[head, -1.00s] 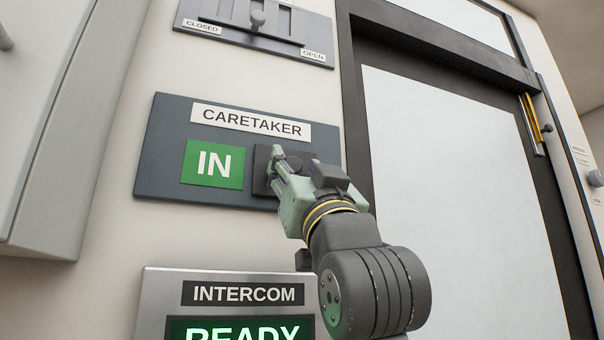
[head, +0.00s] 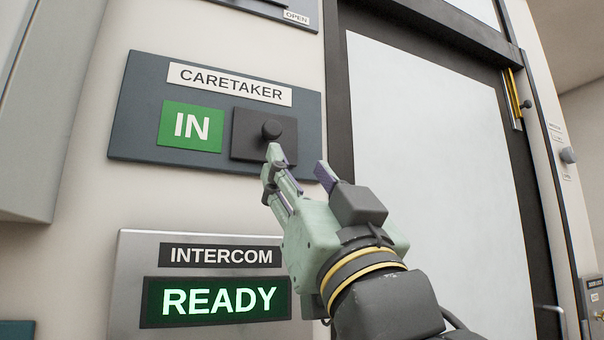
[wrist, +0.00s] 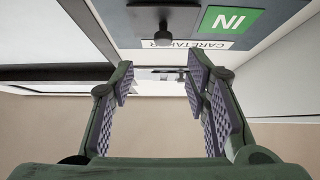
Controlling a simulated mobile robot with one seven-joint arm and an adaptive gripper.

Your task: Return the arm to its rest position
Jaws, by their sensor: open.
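My gripper (head: 298,160) is in front of the wall, just below and right of the caretaker panel's dark knob (head: 272,130). Its fingers are apart and nothing is between them. The caretaker panel (head: 135,125) shows a green IN sign beside the knob's dark square plate. In the wrist view my gripper (wrist: 160,75) has both padded fingers spread, and the knob (wrist: 162,32) shows upside down beyond them, apart from the fingertips. The rest of my arm runs off the bottom of the head view.
An intercom (head: 130,270) with a lit READY display is below the panel, left of my gripper. A dark-framed door (head: 430,150) with a pale panel stands at right. A grey cabinet (head: 50,100) juts out at left. A slider panel (head: 250,8) is partly visible at top.

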